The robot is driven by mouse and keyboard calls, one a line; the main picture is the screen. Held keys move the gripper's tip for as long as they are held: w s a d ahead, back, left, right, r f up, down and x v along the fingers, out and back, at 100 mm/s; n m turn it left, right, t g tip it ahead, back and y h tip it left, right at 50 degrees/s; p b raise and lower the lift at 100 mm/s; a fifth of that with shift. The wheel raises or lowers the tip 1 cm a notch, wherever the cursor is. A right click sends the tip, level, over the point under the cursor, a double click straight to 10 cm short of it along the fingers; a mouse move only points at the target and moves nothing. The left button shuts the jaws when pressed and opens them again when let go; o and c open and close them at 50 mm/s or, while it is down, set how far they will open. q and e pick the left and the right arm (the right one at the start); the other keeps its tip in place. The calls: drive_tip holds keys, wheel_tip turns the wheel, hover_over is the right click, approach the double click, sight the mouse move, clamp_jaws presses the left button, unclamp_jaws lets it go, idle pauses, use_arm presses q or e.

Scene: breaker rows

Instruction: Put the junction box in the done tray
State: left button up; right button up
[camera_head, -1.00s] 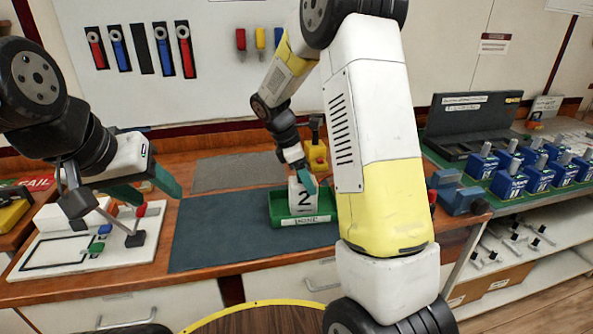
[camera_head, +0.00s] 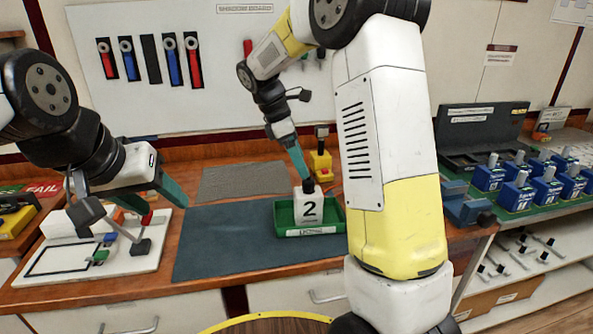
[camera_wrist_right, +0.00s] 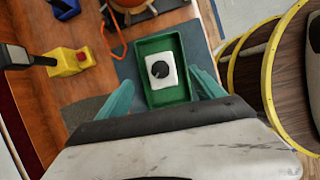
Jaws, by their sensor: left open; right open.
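The right wrist view shows the box (camera_wrist_right: 153,84) within the walls of the tray (camera_wrist_right: 148,42). My right gripper (camera_head: 300,168) is above the tray; in its wrist view the teal fingers (camera_wrist_right: 160,98) are spread wide and hold nothing. My left gripper (camera_head: 143,208) is open above the white board at the left, with nothing seen between its fingers.
A dark mat (camera_head: 222,240) lies bare left of the tray. A yellow block with a red button (camera_head: 320,165) stands behind the tray. A blue vise (camera_head: 462,204) and several blue breakers (camera_head: 543,190) are at the right. A white board (camera_head: 60,262) lies at the left.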

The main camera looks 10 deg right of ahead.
drive_tip(key=s+d+r+m+t+y, duration=0.15)
drive_tip(key=s+r+m+y, duration=0.25)
drive_tip(key=s+r+m, duration=0.5)
drive_tip(key=s+a+f+m+t+y, duration=0.1)
drive_tip(key=s+m+t, duration=0.4)
drive_tip(key=s, duration=1)
drive_tip(key=m+y, duration=0.1)
drive_tip(key=m, duration=0.1)
drive_tip(key=shift+f+m+y, duration=0.25)
drive_tip(key=shift+m+y, duration=0.05)
drive_tip(key=shift+y, duration=0.1)
drive_tip(key=shift+s, duration=0.1)
